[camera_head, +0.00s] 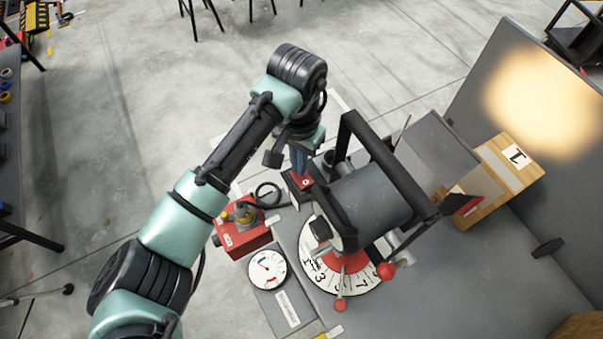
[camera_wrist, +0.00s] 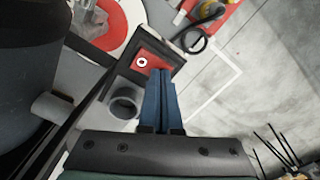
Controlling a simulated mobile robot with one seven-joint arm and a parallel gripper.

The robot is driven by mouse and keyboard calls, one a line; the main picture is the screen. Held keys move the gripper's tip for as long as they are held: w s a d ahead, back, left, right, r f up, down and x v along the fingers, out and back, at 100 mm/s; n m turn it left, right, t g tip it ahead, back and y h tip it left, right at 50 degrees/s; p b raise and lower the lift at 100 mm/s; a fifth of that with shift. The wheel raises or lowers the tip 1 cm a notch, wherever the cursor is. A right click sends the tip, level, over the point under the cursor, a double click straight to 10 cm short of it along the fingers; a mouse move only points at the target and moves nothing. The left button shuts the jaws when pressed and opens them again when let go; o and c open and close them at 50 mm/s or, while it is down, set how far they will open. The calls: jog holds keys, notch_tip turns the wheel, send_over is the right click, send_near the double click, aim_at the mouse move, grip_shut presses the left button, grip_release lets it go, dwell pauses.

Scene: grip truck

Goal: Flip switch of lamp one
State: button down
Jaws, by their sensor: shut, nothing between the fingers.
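The lamp (camera_head: 370,195) is a large grey drum in a black bracket, standing on the grey table. A warm bright spot lies on the grey panel at right. A red switch (camera_head: 306,183) in a dark frame sits at the lamp's left side. In the wrist view the red switch (camera_wrist: 143,62) carries a white ring mark. My gripper (camera_head: 301,172) is shut and empty, pointing down at the switch. In the wrist view the blue fingertips (camera_wrist: 160,72) overlap the switch's lower right edge. I cannot tell whether they touch it.
A red box (camera_head: 240,238) with a yellow-grey knob stands left of the lamp, near a round gauge (camera_head: 267,268). A numbered dial (camera_head: 355,278) with red-knobbed levers lies below the lamp. A wooden block (camera_head: 510,165) stands right. Open floor lies beyond the table.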

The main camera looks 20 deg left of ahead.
notch_tip(320, 180, up, 7)
jog(key=p, duration=0.6)
dwell(0.6)
